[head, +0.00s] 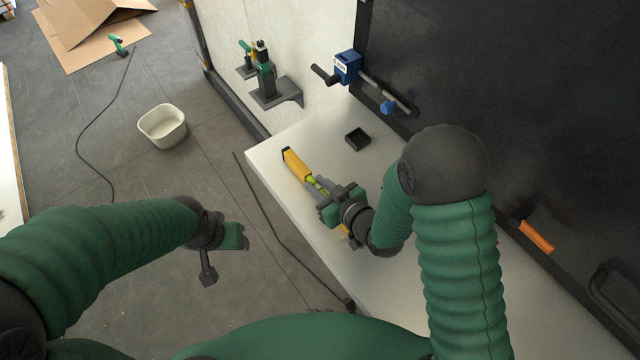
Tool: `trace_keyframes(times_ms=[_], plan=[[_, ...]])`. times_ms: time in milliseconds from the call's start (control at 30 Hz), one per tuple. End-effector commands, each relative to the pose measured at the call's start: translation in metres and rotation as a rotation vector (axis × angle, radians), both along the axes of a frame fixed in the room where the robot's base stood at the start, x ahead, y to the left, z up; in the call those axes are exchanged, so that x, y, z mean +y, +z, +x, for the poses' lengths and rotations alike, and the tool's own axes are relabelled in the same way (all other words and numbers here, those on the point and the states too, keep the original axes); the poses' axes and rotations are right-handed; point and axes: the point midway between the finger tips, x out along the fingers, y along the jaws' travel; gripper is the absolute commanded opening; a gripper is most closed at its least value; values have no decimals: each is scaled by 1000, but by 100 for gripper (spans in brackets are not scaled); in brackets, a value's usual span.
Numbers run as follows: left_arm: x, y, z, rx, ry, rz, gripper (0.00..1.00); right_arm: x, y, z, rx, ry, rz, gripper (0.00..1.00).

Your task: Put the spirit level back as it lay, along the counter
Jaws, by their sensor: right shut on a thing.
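The yellow spirit level (296,164) is at the white counter (290,220), running roughly along its left edge. Its far end shows with a dark end cap, and a green vial shows near my gripper. My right gripper (322,190) is shut on the level around its middle. The near part is mostly hidden by my gripper and wrist, with a little yellow showing past them. I cannot tell whether the level touches the counter top. My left gripper (222,262) is empty, away from the counter over the floor at the left; its jaw opening is unclear.
A small black tray (357,139) sits on the counter beyond the level. A blue clamp (348,66) and an orange handle (536,236) are on the dark wall side. A white bin (162,126) and a cable (262,205) lie on the floor.

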Motion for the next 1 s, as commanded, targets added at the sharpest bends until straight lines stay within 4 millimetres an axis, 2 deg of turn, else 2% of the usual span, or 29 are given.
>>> trace_keyframes(times_ms=[467,500,667,1000], plan=[[0,-7,0,0,0,0,58,-1,-6,0,-1,-1,0,0],[0,-7,0,0,0,0,58,-1,-6,0,-1,-1,0,28],[0,-7,0,0,0,0,58,-1,-7,0,0,-1,0,48],[0,-6,0,0,0,0,58,0,-6,1,2,-1,-1,48]])
